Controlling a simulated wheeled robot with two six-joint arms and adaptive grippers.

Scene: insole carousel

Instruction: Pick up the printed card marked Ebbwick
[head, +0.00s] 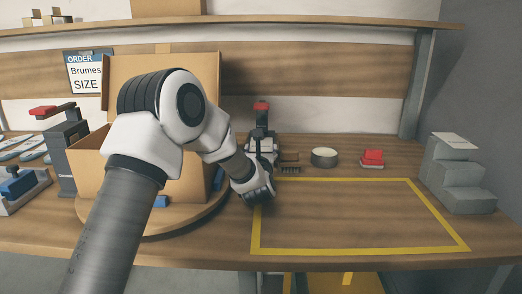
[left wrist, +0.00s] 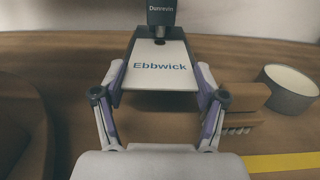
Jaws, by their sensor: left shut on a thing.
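The printed card marked Ebbwick (left wrist: 160,76) is white with blue lettering and lies between my fingers in the left wrist view. My left gripper (left wrist: 161,88) is shut on it, one finger at each side edge. The far end of the card is close to a dark device (left wrist: 161,13) with small white lettering. In the head view my left gripper (head: 262,158) is at the foot of the dark device with a red top (head: 261,108). The card is too small there to make out clearly. My right gripper is not in view.
A cardboard box (head: 160,70) stands on a round wooden turntable (head: 150,228) at the left. The yellow-outlined area (head: 345,181) is clear.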

